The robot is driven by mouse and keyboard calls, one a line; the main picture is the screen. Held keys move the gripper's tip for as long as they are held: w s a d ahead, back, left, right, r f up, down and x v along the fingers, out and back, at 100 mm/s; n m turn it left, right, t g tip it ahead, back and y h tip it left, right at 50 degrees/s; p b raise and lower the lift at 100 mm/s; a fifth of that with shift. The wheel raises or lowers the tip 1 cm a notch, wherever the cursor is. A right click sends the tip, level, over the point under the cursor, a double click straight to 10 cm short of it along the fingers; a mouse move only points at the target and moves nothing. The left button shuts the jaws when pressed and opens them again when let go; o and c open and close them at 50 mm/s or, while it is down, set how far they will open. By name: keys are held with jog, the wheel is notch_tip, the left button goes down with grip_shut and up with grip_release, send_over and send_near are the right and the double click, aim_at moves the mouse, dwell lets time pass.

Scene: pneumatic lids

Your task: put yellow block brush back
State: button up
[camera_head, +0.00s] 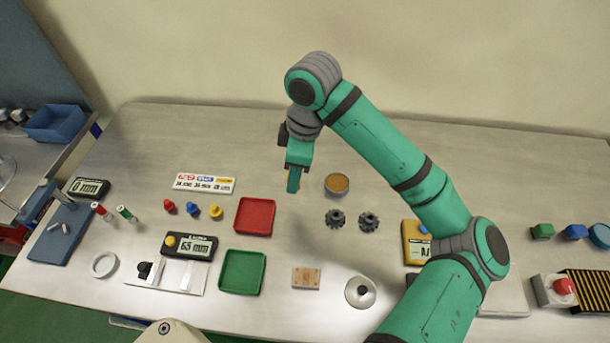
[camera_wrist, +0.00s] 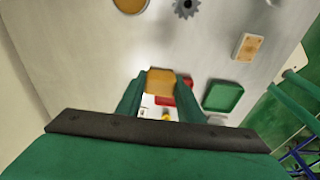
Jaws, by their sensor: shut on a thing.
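My gripper (camera_head: 293,182) is above the middle of the table, left of a round tin with a brown top (camera_head: 337,184). In the wrist view its two green fingers (camera_wrist: 158,95) are shut on a yellow-tan block (camera_wrist: 160,80), which I take to be the yellow block brush. Its underside and any bristles are hidden. In the head view the fingers cover nearly all of it, with only a thin brown edge showing. I cannot tell its height above the table.
A red tray (camera_head: 254,215) and a green tray (camera_head: 242,272) lie left of and nearer than my gripper. A white label card (camera_head: 204,184) lies left. The table behind is clear.

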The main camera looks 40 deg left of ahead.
send_over(303, 184)
jog(key=f, duration=0.6)
jog(key=shift+d+f, duration=0.25)
jog(key=shift+f, duration=0.1)
jog(key=shift+w+f, duration=0.15)
jog(key=shift+f, duration=1.6)
jog(key=o, duration=1.1)
jog(key=shift+f, duration=0.1)
notch_tip(303, 184, up, 12)
jog(key=w+d, duration=0.1)
jog(key=shift+d, duration=0.25)
